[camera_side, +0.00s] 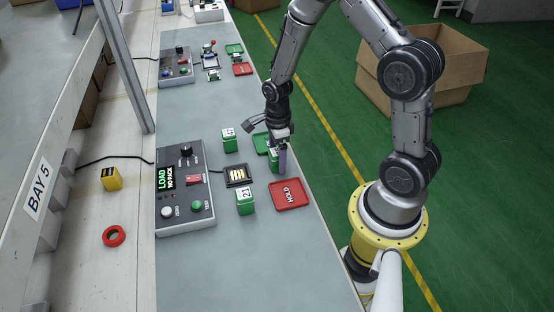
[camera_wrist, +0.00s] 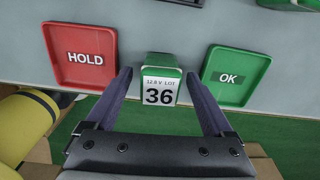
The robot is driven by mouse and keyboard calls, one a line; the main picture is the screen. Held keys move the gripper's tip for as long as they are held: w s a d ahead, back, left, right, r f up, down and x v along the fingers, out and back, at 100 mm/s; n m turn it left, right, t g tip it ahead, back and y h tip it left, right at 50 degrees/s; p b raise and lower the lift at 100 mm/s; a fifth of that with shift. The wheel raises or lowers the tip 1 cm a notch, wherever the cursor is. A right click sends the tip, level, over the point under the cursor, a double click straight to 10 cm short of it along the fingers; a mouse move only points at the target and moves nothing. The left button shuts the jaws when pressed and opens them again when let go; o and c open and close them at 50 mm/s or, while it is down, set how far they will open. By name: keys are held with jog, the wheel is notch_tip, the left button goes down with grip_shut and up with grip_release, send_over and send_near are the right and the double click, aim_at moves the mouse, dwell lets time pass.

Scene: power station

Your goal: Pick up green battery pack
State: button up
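A green battery pack with a white label reading 36 (camera_wrist: 160,85) stands between my two fingers in the wrist view. My gripper (camera_wrist: 159,73) is open, with a finger on each side of the pack and a visible gap on both sides. In the side view my gripper (camera_side: 281,158) points down at the bench, and this pack (camera_side: 272,159) shows partly behind a finger. Two other green packs stand on the bench: one farther back (camera_side: 229,141) and one labelled 21 (camera_side: 245,202) nearer the camera.
A red HOLD tray (camera_side: 277,203) and a green OK tray (camera_side: 261,141) flank the pack. A grey test box (camera_side: 185,222) and a contact plate (camera_side: 230,184) lie to the left. A yellow block (camera_side: 111,179) and red ring (camera_side: 105,239) lie on the left ledge. A second station is behind.

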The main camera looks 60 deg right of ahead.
grip_shut()
jog(key=shift+r, duration=0.15)
